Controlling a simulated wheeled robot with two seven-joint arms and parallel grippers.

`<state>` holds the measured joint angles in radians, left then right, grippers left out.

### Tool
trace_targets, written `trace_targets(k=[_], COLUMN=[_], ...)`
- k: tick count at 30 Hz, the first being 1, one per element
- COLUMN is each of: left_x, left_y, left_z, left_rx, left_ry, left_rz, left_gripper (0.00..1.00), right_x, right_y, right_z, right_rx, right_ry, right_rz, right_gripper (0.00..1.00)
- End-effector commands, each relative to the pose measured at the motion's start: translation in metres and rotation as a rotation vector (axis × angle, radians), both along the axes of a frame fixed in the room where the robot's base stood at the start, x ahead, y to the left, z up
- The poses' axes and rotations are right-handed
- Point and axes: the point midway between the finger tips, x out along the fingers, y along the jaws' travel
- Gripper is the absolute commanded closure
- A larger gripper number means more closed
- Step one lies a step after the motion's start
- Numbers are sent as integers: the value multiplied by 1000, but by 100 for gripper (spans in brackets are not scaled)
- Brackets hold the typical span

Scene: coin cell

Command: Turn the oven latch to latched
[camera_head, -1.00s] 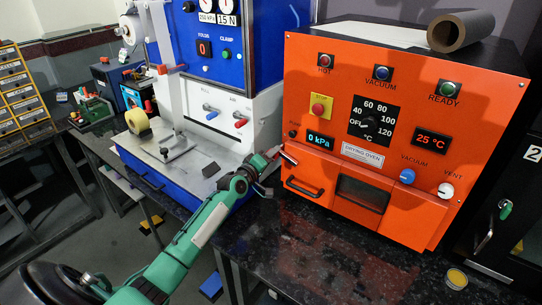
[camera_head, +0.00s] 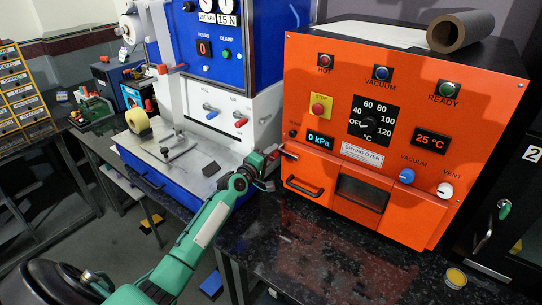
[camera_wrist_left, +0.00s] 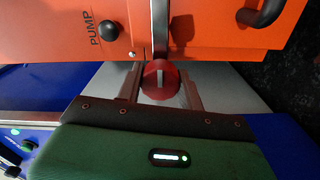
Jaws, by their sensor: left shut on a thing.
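The drying oven (camera_head: 470,120) is the orange box on the bench, its door (camera_head: 405,208) with a small window closed flush in the front. The oven latch (camera_wrist_left: 160,75) is a metal bar ending in a round red knob, beside the left edge of the oven front. In the wrist view the bar runs up from the knob over the orange panel. My left gripper (camera_head: 272,161) is at the oven's left side, its two fingers shut on the red knob from both sides. In the head view the gripper hides much of the latch. My right gripper is not in view.
The black pump knob (camera_wrist_left: 109,31) and the dark door handle (camera_head: 304,187) are close to the latch. A blue and white press (camera_head: 245,125) stands left of the oven. The dark bench top (camera_head: 310,250) is clear in front, with a small yellow-topped tin (camera_head: 456,278) at right.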

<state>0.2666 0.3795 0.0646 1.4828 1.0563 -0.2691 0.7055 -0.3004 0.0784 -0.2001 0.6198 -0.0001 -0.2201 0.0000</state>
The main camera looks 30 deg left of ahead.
Motion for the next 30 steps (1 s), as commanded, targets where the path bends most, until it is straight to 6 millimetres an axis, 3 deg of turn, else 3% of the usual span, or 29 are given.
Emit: trace_targets(k=[3, 4, 6, 7, 19, 30], left_x=[0, 0, 0, 0, -7, -70], left_y=[0, 0, 0, 0, 0, 5], left_z=[0, 0, 0, 0, -1, -3], left_rx=[-3, -3, -3, -2, 0, 0], left_ry=[0, 0, 0, 0, 0, 1], left_rz=[1, 0, 0, 0, -1, 0], left_gripper=[100, 57, 43, 41, 41, 41], right_x=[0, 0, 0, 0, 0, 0], right_y=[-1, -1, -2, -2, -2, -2], right_z=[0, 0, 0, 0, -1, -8], right_rx=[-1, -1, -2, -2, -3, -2], right_ry=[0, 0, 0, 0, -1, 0], right_rz=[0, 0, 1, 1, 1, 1], right_gripper=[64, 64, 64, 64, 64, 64])
